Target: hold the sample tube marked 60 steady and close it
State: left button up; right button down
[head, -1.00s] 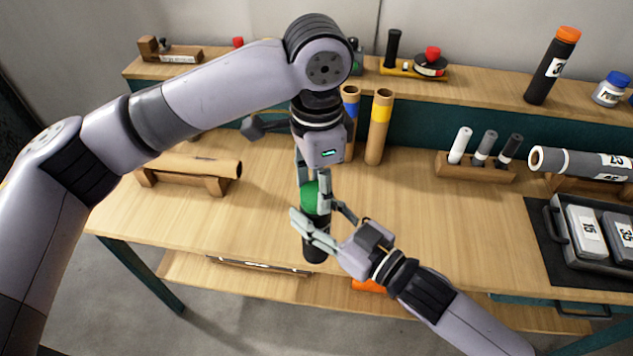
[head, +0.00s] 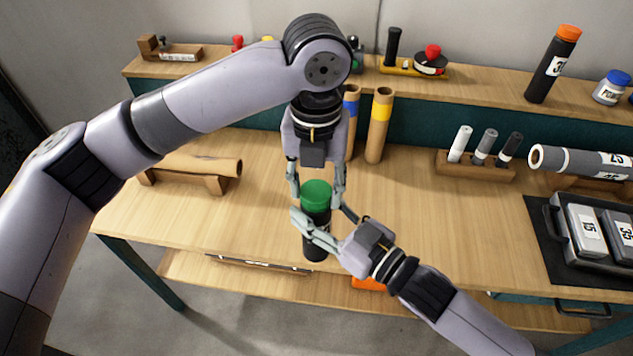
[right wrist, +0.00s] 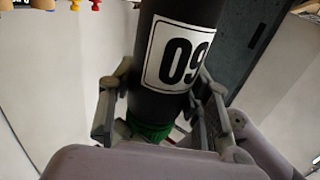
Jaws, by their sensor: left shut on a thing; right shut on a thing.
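The sample tube (head: 316,249) is black and stands upright in the air in front of the bench edge. In the right wrist view the tube (right wrist: 178,50) appears upside down, its white label showing an inverted 60. A green screw cap (head: 316,190) sits on its top end; it also shows below the tube in the right wrist view (right wrist: 148,130). My left gripper (head: 316,198) points down from above and is shut on the cap. My right gripper (head: 317,228) comes from the lower right and is shut around the tube below the cap. Whether the cap is fully seated cannot be told.
Two cardboard tubes (head: 379,128) stand behind my left gripper. A brown roll (head: 195,166) lies on a wooden cradle at left. A rack of small tubes (head: 475,167), grey rolls (head: 590,161) and a dark tray (head: 553,225) are at right. The bench middle is clear.

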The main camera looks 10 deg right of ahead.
pick_arm(q)
jog(key=m, duration=0.2)
jog(key=shift+w+m, duration=0.1)
jog(key=shift+m, duration=0.3)
jog(key=o, duration=0.8)
jog(key=shift+c, duration=0.2)
jog(key=shift+r, duration=2.25)
jog(key=shift+c, duration=0.4)
